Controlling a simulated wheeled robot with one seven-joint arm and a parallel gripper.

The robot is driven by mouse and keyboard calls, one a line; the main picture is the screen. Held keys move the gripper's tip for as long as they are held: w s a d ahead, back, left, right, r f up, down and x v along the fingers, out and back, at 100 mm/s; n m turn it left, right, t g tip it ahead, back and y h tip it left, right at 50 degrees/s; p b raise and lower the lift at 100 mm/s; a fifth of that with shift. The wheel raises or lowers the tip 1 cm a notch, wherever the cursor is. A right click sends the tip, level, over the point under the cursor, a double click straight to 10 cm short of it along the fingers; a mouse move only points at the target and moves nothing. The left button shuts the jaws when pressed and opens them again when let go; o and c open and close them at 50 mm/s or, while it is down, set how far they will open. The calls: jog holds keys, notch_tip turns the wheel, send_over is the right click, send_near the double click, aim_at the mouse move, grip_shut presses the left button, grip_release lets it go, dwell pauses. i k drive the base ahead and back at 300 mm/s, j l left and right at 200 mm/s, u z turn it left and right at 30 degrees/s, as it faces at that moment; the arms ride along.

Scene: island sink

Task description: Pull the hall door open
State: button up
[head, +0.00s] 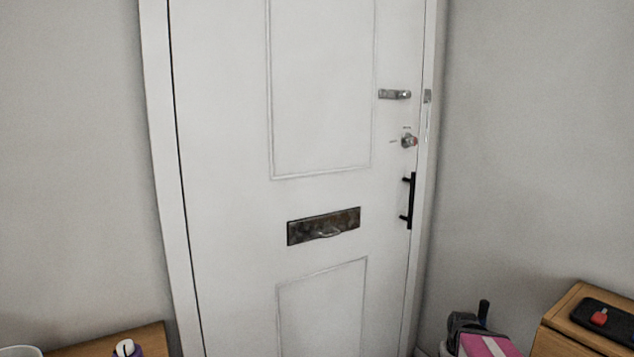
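The hall door (222,190) is white and panelled, and stands upright in its white frame (165,180). It looks shut. A black vertical bar handle (412,201) is fixed near its right edge. A dark metal letter plate (323,226) with a small pull sits in the middle of the door. My gripper does not show in the head view.
A wooden cabinet (565,318) at the lower right carries a dark tray (612,325) with a red item. Beside it are a pink box (488,345) and a dark object (468,325). A wooden surface (100,345) at the lower left holds a purple-and-white item (126,349). Grey walls flank the door.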

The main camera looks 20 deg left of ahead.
aim_at(287, 112)
jog(key=u, duration=1.25)
